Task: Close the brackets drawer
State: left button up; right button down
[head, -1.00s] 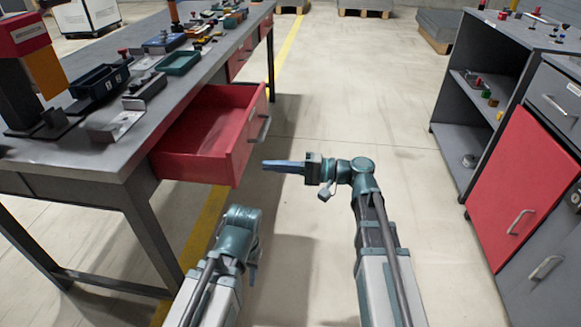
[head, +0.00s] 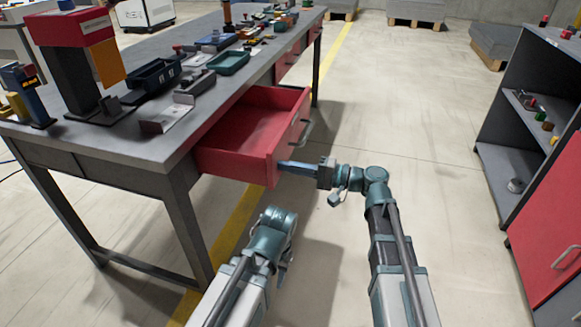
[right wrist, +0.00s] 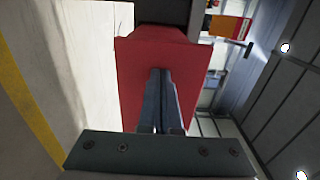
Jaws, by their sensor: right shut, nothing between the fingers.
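The red drawer (head: 232,165) stands pulled out from under the grey table, its inside empty as far as I can see. Its front carries a grey bar handle (head: 304,134). My right gripper (head: 281,166) is shut and empty, its fingers pointing left at the near end of the drawer front. In the right wrist view the shut fingertips (right wrist: 160,72) lie over a red drawer panel (right wrist: 134,85); I cannot tell whether they touch it. My left gripper (head: 283,270) hangs low in front of the table, mostly hidden behind its own arm, its fingers unclear.
The grey table (head: 150,148) carries dark trays (head: 155,78), a green tray (head: 228,63) and a red-topped stand (head: 70,27). Shut red drawers lie farther along it. A dark cabinet with a red door (head: 555,225) stands at right. The floor between is clear.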

jog(key=x, duration=2.1)
pick_arm(q)
jog(key=shift+d, duration=0.1)
pick_arm(e)
jog(key=shift+w+a, duration=0.1)
jog(key=shift+a, duration=0.05)
jog(key=shift+r, duration=0.1)
jog(key=shift+d, duration=0.25)
jog(key=v, duration=0.5)
jog(key=shift+d, duration=0.35)
jog(key=v, duration=0.8)
jog(key=shift+s+d, duration=0.15)
jog(key=shift+s, duration=0.1)
pick_arm(q)
jog(key=shift+w+d, duration=0.2)
jog(key=shift+d, duration=0.7)
